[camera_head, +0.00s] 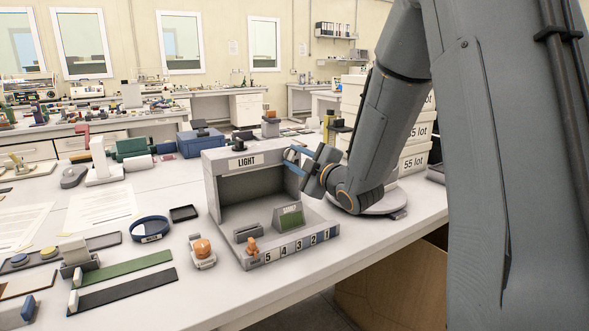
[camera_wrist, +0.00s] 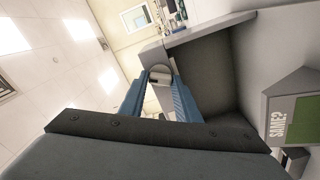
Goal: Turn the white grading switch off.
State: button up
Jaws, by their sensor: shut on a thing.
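The grey light box (camera_head: 213,185) with its "LIGHT" label stands on the white table, and its open front shows a dark interior. My gripper (camera_head: 293,157) is at the box's upper right front corner. In the wrist view, the blue fingers of my gripper (camera_wrist: 161,88) reach toward the box's edge. A small white piece, which looks like the white grading switch (camera_wrist: 160,76), sits between the fingertips with a dark round outline around it. The gripper is shut on it. Its on or off position cannot be told.
White "55 lot" boxes (camera_head: 414,160) stand behind my arm.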

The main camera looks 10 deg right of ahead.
jog(key=n+b, duration=0.2)
jog(key=b, duration=0.1)
jog(key=n+b, duration=0.3)
jog(key=shift+f+n, duration=0.2)
jog(key=shift+n, duration=0.1)
jog(key=shift+b, duration=0.4)
jog(key=o, duration=1)
jog(key=shift+r, duration=0.1)
jog(key=shift+s, duration=0.1)
jog(key=v, duration=0.7)
jog(key=shift+s+b, duration=0.3)
jog(key=shift+b, duration=0.05)
jog(key=shift+s, duration=0.1)
